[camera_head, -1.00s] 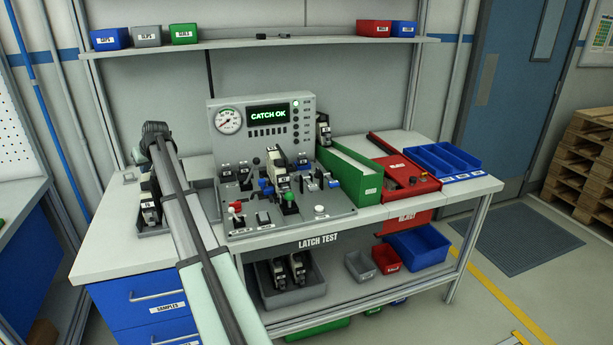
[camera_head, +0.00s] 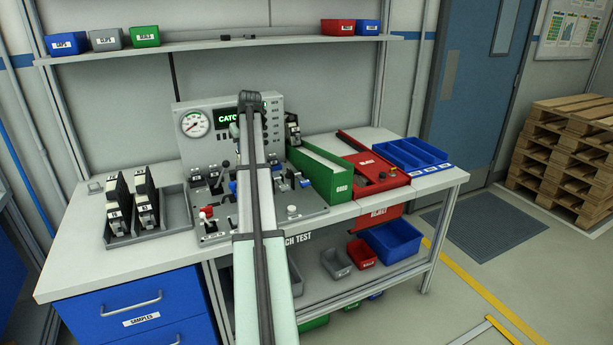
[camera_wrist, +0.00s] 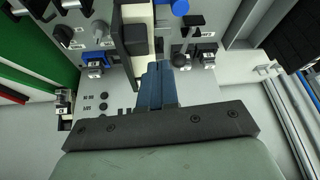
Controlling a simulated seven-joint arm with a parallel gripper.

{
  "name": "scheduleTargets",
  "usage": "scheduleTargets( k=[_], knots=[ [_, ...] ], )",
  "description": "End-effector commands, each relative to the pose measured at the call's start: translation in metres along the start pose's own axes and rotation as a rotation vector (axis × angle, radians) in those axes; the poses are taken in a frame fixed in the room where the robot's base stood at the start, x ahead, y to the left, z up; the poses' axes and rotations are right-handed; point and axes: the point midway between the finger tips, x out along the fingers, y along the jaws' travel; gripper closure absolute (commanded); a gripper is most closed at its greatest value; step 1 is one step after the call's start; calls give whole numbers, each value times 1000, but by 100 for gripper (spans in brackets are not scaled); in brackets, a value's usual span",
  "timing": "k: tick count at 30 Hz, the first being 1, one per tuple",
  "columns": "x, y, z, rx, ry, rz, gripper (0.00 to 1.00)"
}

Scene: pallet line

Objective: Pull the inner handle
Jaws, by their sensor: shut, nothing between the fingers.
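The latch test fixture (camera_head: 308,197) stands on the bench, with a gauge and a screen on its upright panel. My arm covers its middle in the head view. In the wrist view, a cream-and-black latch unit (camera_wrist: 138,14) is at the top centre. A black handle (camera_wrist: 134,38) lies along it, just beyond my fingertips; I cannot tell whether it is the inner handle. My gripper (camera_wrist: 157,72) is shut and empty, its blue-grey fingers together beside the handle's end. Contact is unclear. The head view hides the fingers behind my arm.
Beside the latch are a blue knob (camera_wrist: 180,7) and a dark lever (camera_wrist: 192,32). A green bin (camera_head: 322,176) and a red tray (camera_head: 372,180) stand right of the fixture. Two latch units (camera_head: 132,205) sit in a grey tray at left.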

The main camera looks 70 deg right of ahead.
Motion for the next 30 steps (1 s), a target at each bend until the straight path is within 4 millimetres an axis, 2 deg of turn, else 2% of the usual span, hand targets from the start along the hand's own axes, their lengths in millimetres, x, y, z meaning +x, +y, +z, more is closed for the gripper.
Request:
scheduleTargets(
  k=[1,6,12,15,21,30],
  knots=[
    [-8,23,11,17,-12,13,100],
    [-33,84,47,65,-59,42,100],
    [-61,142,88,114,-108,69,100],
    [-72,162,104,134,-125,77,100],
    [-84,183,122,154,-145,85,100],
    [-86,186,125,157,-149,86,100]
  ],
)
